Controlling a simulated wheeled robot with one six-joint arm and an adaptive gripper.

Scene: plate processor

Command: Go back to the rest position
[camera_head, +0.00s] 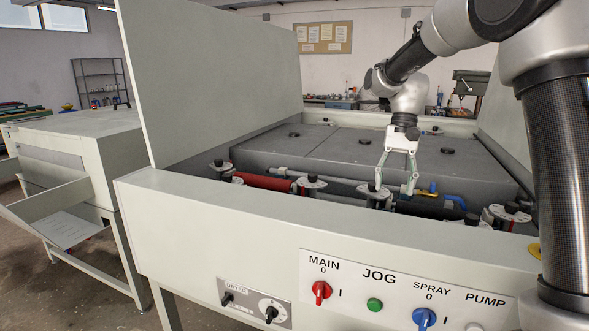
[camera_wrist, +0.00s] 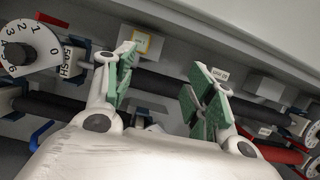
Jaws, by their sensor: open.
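My gripper (camera_head: 396,188) hangs from my arm over the open bay of the plate processor (camera_head: 220,215). Its fingers point down near the rollers and are spread apart. In the wrist view my gripper (camera_wrist: 160,85) shows green pads on both fingers, with nothing between them. Dark roller bars (camera_wrist: 175,88) run behind the fingers. A white numbered dial (camera_wrist: 30,47) sits at the upper left of that view. Whether a fingertip touches a roller or knob cannot be told.
The machine's raised side panel (camera_head: 210,75) stands left of the arm. Grey covers (camera_head: 340,148) lie behind the rollers. A red roller (camera_head: 265,182) and black knobs (camera_head: 313,180) are close to the gripper. The front panel carries a red MAIN switch (camera_head: 321,291) and blue SPRAY switch (camera_head: 424,317).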

